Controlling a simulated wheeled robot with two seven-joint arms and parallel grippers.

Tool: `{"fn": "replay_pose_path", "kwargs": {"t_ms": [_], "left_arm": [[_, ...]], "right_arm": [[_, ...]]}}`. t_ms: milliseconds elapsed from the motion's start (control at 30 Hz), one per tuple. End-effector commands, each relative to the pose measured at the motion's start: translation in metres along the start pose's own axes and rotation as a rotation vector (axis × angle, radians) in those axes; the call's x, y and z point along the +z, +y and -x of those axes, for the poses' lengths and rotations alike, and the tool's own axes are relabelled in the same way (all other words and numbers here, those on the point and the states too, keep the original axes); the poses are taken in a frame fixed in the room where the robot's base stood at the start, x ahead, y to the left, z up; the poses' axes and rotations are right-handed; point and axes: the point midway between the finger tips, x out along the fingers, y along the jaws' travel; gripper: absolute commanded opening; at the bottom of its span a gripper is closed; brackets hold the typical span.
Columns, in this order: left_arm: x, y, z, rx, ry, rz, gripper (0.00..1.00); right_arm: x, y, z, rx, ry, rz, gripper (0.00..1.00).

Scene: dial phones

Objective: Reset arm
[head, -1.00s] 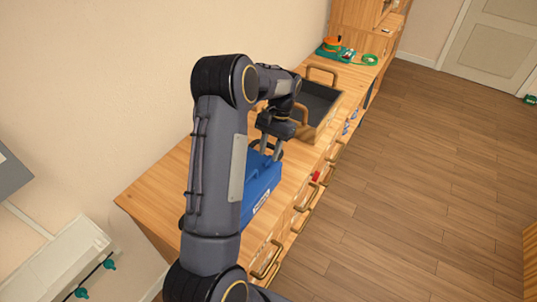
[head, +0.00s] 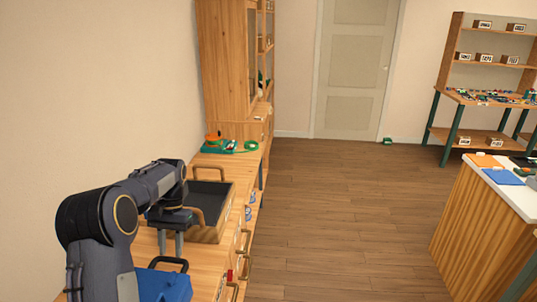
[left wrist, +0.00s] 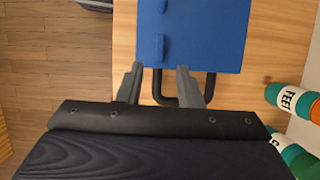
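My left gripper (head: 172,250) points down above the worktop, just past the black handle (head: 168,264) of a blue case. Its two fingers are apart with nothing held between them. In the left wrist view, the left gripper (left wrist: 158,82) shows open, with the blue case (left wrist: 190,35) ahead and its black handle (left wrist: 182,100) partly behind the right finger. In the head view the blue case (head: 165,286) is cut by the bottom edge and partly hidden by my arm. My right gripper is not in view.
A dark tray with wooden handles (head: 205,232) stands on the worktop beyond the gripper. Green and orange items (head: 222,146) lie farther back. Wall cabinet (head: 228,60) stands behind. Cans (left wrist: 290,101) show beside the case. Open floor (head: 340,220) lies to the right.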

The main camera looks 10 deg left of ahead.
Motion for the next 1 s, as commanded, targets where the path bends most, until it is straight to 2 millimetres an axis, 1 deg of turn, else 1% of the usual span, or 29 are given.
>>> {"fn": "replay_pose_path", "kwargs": {"t_ms": [67,167,267,333,433,533,600,667,700,800,900,1000], "left_arm": [[0.005,0.001,0.004,0.007,0.015,-0.001,0.33],[0.021,0.006,0.015,0.031,0.065,-0.003,0.33],[0.049,0.017,0.03,0.072,0.148,-0.007,0.33],[0.073,0.028,0.039,0.105,0.217,-0.014,0.33],[0.107,0.045,0.045,0.153,0.312,-0.019,0.33],[0.142,0.063,0.047,0.198,0.408,-0.028,0.33],[0.165,0.076,0.044,0.229,0.472,-0.03,0.33],[0.185,0.088,0.039,0.256,0.526,-0.033,0.33],[0.198,0.096,0.034,0.271,0.562,-0.035,0.33],[0.226,0.115,0.019,0.312,0.649,-0.036,0.33],[0.249,0.133,0.001,0.346,0.726,-0.036,0.33],[0.263,0.146,-0.016,0.373,0.784,-0.032,0.33]], "right_arm": [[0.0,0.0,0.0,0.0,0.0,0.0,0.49],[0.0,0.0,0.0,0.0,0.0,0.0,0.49],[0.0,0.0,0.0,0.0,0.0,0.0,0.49],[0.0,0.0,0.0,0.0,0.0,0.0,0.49],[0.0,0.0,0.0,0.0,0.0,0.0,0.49],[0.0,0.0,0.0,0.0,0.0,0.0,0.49],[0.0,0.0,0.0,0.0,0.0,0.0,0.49],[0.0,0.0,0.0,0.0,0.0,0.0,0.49],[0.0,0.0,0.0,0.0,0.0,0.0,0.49],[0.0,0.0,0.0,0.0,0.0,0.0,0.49],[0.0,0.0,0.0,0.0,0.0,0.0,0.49],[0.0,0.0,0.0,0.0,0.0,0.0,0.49]]}}
